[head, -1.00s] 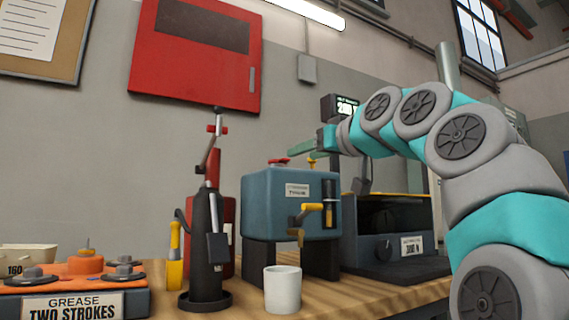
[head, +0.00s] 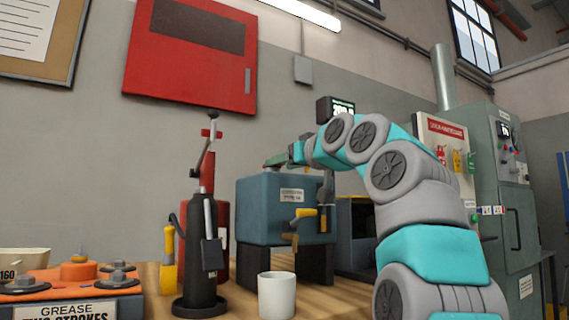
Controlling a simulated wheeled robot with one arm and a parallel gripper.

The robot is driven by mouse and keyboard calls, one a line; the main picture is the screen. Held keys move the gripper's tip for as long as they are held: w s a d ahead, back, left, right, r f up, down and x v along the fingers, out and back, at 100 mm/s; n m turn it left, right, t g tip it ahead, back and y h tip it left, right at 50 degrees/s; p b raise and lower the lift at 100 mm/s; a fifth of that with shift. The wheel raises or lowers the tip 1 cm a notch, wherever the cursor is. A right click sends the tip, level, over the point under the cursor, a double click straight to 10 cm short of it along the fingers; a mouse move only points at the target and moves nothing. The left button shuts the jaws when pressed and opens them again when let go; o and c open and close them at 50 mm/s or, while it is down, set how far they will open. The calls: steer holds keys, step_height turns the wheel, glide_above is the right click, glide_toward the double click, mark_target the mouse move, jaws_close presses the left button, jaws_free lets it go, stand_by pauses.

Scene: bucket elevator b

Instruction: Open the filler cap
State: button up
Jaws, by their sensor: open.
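A blue tank (head: 262,212) with a white label stands on dark legs on the wooden bench. A yellow-handled tap (head: 303,216) is on its front, with a sight glass to the right. My gripper (head: 276,160) is open just above the tank's top, reached over from the right. The cap on the tank's top is hidden behind my gripper, so I cannot tell whether the fingers are around it or touch it.
A white cup (head: 277,296) stands in front of the tank. A black pump (head: 206,255) with an upright lever stands to the left, near a yellow-handled tool (head: 169,262). An orange-topped grease box (head: 75,285) is at the far left. A dark machine (head: 357,235) is behind my arm.

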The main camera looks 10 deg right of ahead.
jaws_close()
stand_by(0.3)
steer(key=r+g+p, duration=0.1)
steer(key=p, duration=0.4)
steer(key=shift+r, duration=0.4)
steer(key=g+p, duration=0.1)
steer(key=p, duration=0.3)
steer(key=r+g+h+p, duration=0.1)
steer(key=p, duration=0.2)
steer(key=shift+w+a+r+g+p, duration=0.1)
steer(key=shift+w+r+g+p, duration=0.15)
steer(key=shift+r+g+p, duration=0.1)
steer(key=shift+w+g+p, duration=0.1)
steer(key=shift+g+p, duration=0.25)
steer(key=shift+p, duration=0.8)
steer(key=shift+f, duration=0.2)
